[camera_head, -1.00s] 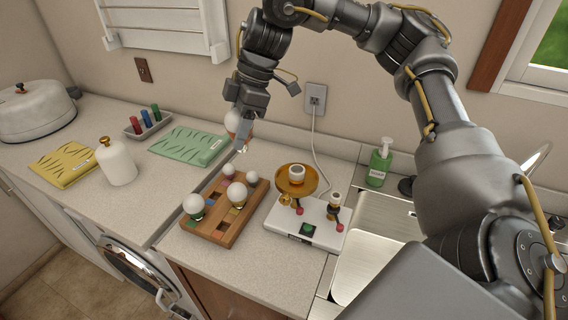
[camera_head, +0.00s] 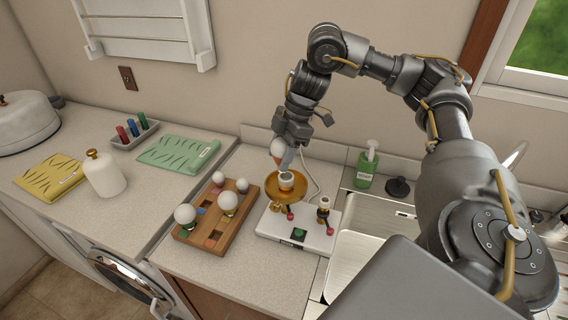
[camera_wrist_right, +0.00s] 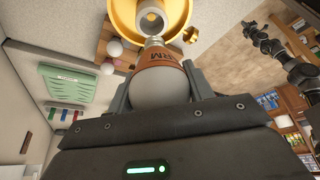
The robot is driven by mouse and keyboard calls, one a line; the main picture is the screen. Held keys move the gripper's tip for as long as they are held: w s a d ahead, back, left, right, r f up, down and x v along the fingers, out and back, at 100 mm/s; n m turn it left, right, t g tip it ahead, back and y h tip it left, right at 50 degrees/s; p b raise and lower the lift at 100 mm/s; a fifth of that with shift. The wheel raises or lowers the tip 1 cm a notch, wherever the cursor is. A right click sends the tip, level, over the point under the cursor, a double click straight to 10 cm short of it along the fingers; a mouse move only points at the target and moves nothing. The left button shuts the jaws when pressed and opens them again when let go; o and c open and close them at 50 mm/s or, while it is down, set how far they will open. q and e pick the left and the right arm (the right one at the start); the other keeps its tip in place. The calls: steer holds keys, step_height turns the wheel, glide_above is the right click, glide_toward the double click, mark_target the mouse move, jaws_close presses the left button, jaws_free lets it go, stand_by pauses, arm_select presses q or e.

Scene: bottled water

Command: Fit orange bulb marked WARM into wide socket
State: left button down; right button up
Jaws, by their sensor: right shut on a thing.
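My right gripper (camera_head: 287,160) is shut on a white bulb (camera_head: 278,147) with an orange band, held above the brass dish. In the right wrist view the bulb (camera_wrist_right: 160,84) sits between the fingers, its orange band showing the letters "RM" and its metal base pointing at the socket. The wide white socket (camera_head: 286,181) stands in the brass dish (camera_head: 272,190) on the white base; it also shows in the right wrist view (camera_wrist_right: 151,20). The bulb's base appears close to the socket; I cannot tell whether they touch.
A wooden rack (camera_head: 207,236) with several white bulbs stands left of the white base (camera_head: 310,236). The base also carries a narrower socket (camera_head: 324,203). A soap bottle (camera_head: 367,166) and sink (camera_head: 365,260) are at right. The front counter is clear.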

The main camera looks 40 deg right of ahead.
steer(key=shift+s+d+f, duration=0.1)
steer(key=shift+d+f, duration=0.2)
steer(key=shift+f, duration=0.1)
steer(key=f, duration=0.3)
steer(key=shift+d+f+p, duration=0.1)
steer(key=shift+d+p, duration=0.15)
steer(key=shift+p, duration=0.05)
steer(key=shift+f, duration=0.1)
steer(key=shift+a+f, duration=0.1)
steer(key=o, duration=1)
